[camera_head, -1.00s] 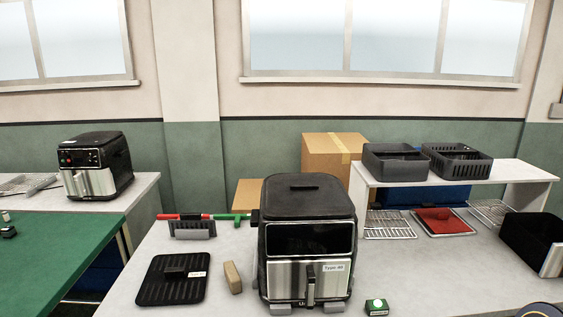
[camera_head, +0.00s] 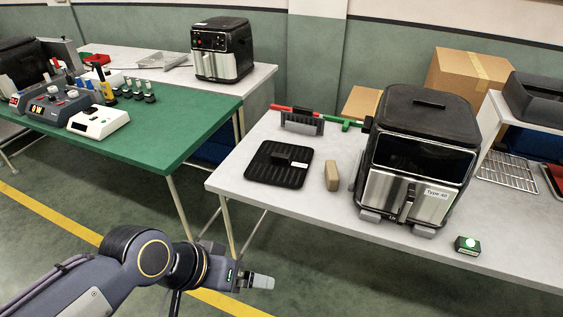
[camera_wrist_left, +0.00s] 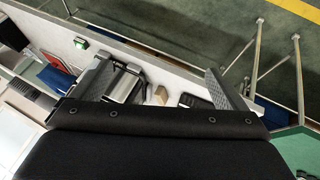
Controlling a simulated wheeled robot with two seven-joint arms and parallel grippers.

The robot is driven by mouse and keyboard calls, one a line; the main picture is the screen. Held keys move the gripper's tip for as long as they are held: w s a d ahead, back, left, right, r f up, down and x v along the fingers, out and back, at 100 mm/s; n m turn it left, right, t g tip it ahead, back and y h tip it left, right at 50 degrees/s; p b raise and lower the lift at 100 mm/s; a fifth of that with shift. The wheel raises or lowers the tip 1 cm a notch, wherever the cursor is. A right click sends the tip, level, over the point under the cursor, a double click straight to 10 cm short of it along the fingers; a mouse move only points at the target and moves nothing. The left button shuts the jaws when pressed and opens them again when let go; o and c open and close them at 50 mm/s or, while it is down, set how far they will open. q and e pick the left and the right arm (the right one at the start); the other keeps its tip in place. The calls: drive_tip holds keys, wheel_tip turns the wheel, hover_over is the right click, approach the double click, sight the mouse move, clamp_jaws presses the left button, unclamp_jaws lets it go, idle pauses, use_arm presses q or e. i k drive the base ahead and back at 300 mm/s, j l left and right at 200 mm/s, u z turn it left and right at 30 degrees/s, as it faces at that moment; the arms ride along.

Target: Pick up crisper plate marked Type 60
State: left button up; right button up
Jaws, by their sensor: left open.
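A black ribbed crisper plate (camera_head: 266,170) with a raised handle and a small white label lies flat on the white table; the label is too small to read. It also shows partly in the left wrist view (camera_wrist_left: 189,101). My left gripper (camera_head: 258,281) is open and empty, in front of the table and nearer to me than the plate, well apart from it. In the left wrist view its fingers (camera_wrist_left: 160,88) stand apart. My right gripper is not in view.
An air fryer (camera_head: 417,150), its label seeming to read Type 40, stands right of the plate. A brown block (camera_head: 332,175) lies between them. A dark rack (camera_head: 301,124) with red and green bars is behind. A green button box (camera_head: 467,245) sits at the front edge. A green table (camera_head: 150,140) stands left.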

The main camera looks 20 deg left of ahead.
sight(276, 163)
drive_tip(key=i+j, duration=0.15)
drive_tip(key=j, duration=0.3)
drive_tip(key=i+j, duration=0.15)
drive_tip(key=j, duration=0.3)
drive_tip(key=i+j+z, duration=0.1)
drive_tip(key=j, duration=0.35)
drive_tip(key=i+j, duration=0.2)
drive_tip(key=j, duration=0.25)
drive_tip(key=i+j, duration=0.15)
drive_tip(key=j, duration=0.3)
drive_tip(key=i+j, duration=0.15)
drive_tip(key=j, duration=0.3)
drive_tip(key=i+j+z, duration=0.1)
drive_tip(key=j, duration=0.35)
drive_tip(key=i+j, duration=0.15)
drive_tip(key=j, duration=0.35)
